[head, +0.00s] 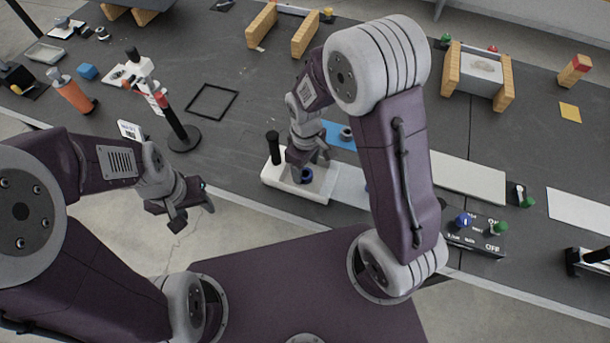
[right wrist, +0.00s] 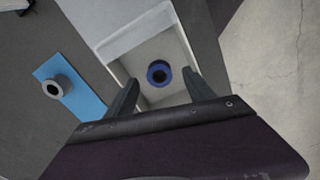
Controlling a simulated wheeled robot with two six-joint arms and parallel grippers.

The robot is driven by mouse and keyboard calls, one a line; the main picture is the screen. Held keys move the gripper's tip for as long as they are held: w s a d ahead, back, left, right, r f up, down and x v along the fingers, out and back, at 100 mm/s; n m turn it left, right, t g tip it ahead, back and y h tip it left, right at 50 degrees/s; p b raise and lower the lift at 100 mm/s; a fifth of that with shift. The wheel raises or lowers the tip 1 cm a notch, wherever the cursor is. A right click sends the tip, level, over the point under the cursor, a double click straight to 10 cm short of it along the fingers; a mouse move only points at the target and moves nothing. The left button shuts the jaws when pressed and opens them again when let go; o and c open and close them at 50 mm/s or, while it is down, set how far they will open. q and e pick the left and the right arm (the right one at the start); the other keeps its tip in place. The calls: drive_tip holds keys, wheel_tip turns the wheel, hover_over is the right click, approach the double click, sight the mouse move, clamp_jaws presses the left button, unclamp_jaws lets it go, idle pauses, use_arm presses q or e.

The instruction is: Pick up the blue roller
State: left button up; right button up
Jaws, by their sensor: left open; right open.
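The blue roller (right wrist: 158,73) is a blue ring with a dark centre, standing in a recess of a white tray (right wrist: 118,62) in the right wrist view. In the head view the roller (head: 306,175) sits at the right part of the white tray (head: 279,183), partly covered by my right gripper. My right gripper (head: 309,168) is open above the tray. In the right wrist view its two fingers (right wrist: 158,95) are apart, with the roller just beyond and between them; I see no contact. My left gripper (head: 193,212) is open and empty, off the table's front edge.
A black post (head: 272,146) rises from the tray's left end. A blue plate (head: 338,134) with a grey ring (head: 346,133) lies behind the tray. A black-based stand (head: 184,138) is to the left. A switch box (head: 476,234) is at the right.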

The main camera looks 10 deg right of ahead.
sight(305, 176)
wheel_tip(305, 176, down, 2)
drive_tip(key=shift+d+f, duration=0.1)
drive_tip(key=shift+f, duration=0.35)
drive_tip(key=c, duration=0.7)
clamp_jaws()
drive_tip(key=shift+r, duration=0.2)
